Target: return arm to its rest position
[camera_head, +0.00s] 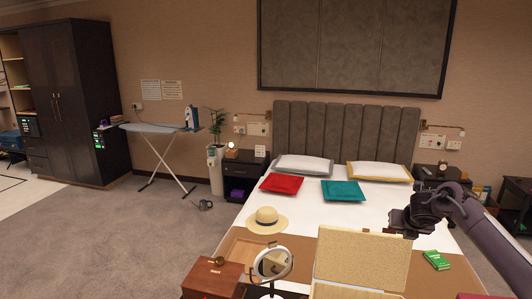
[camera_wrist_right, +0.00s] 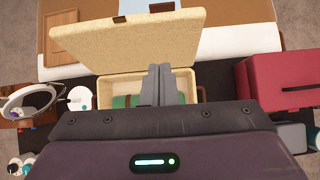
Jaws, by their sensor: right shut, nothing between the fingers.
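My right gripper (camera_head: 408,228) is at the end of my dark arm, which comes in from the right edge in the head view. It appears above the bed's foot end, to the right of an open cream box (camera_head: 362,255). In the right wrist view my gripper (camera_wrist_right: 158,82) has its two grey fingers together and empty. They reach in front of the cream box (camera_wrist_right: 125,42), whose lid stands up. Something green (camera_wrist_right: 122,101) lies inside the box, partly hidden by the fingers. My left gripper is not in view.
A round mirror (camera_head: 272,264) and a brown wooden box (camera_head: 212,279) stand left of the cream box. A red case (camera_wrist_right: 285,82) is to its right. The bed (camera_head: 310,215) holds a straw hat (camera_head: 267,220) and a green item (camera_head: 436,260). The carpet at left is mostly clear.

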